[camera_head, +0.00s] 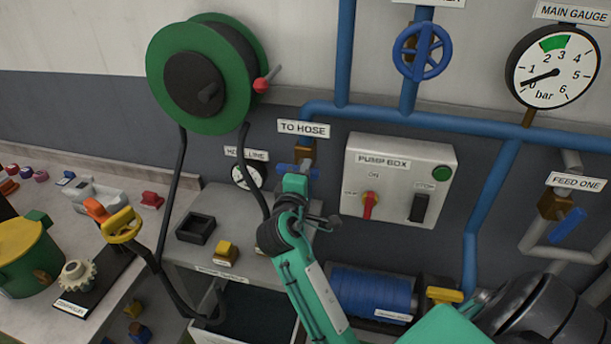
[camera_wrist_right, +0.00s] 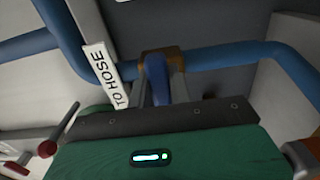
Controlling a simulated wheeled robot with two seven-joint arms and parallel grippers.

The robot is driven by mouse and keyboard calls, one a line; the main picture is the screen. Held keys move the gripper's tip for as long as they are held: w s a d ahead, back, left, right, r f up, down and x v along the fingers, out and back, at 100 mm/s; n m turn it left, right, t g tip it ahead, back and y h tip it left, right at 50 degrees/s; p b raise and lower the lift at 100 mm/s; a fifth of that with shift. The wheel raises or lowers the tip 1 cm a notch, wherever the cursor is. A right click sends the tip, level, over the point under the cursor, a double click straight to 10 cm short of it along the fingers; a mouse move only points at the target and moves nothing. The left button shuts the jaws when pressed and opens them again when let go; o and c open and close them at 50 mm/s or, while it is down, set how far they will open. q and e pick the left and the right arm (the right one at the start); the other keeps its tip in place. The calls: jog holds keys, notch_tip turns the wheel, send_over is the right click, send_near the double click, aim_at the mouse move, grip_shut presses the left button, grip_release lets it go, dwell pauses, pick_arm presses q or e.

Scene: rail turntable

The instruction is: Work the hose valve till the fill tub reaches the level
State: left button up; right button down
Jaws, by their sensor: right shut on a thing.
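The hose valve's blue handle (camera_head: 284,168) sits below the TO HOSE label (camera_head: 303,129) on the brass fitting (camera_head: 305,155). My right gripper (camera_head: 299,178) is shut on this handle; the blue handle (camera_wrist_right: 157,82) shows between the fingers in the right wrist view. The gripper hides part of the handle, so its exact angle is unclear. A pale-rimmed tub (camera_head: 203,335) with a dark inside stands under the shelf, its front cut off by my arm and the frame. I cannot read its level. My left gripper is not in view.
A green hose reel (camera_head: 160,60) hangs on the wall; its black hose drops to the tub. The pump box (camera_head: 385,155) with a red switch (camera_head: 369,205) is right of the valve. The main gauge (camera_head: 555,65) reads near zero.

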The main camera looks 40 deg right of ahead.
jog(key=shift+f, duration=0.1)
dwell(0.3)
jog(key=c, duration=1.3)
grip_release()
